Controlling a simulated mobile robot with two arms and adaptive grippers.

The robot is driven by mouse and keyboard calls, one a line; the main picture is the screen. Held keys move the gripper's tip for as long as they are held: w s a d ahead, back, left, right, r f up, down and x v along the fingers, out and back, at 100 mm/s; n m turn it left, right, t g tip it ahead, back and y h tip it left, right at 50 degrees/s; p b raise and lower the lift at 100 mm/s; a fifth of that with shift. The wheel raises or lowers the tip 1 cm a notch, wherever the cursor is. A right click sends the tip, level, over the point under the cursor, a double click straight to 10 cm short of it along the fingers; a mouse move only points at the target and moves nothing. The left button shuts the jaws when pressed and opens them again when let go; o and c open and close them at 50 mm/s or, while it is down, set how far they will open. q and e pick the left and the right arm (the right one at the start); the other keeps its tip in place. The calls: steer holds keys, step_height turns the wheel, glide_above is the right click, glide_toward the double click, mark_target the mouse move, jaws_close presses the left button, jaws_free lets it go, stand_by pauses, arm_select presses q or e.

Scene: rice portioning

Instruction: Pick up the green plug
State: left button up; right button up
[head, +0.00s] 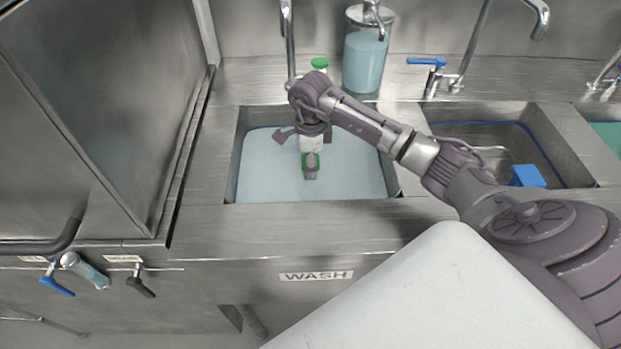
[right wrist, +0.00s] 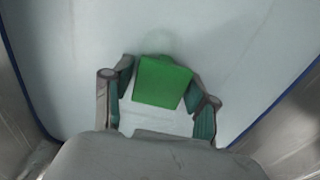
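In the right wrist view, the fingers of that gripper (right wrist: 163,88) lie close along the block's left and right edges. Whether they press on it I cannot tell. My left gripper is not in view.
The wash sink (head: 290,196) is filled with pale blue water. A soap dispenser (head: 364,62) and a small green-topped item (head: 319,63) stand behind it. A second sink with a blue block (head: 527,176) is at the right. A metal cabinet (head: 100,90) stands left.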

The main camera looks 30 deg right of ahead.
jaws_close()
steer(key=shift+r, duration=0.15)
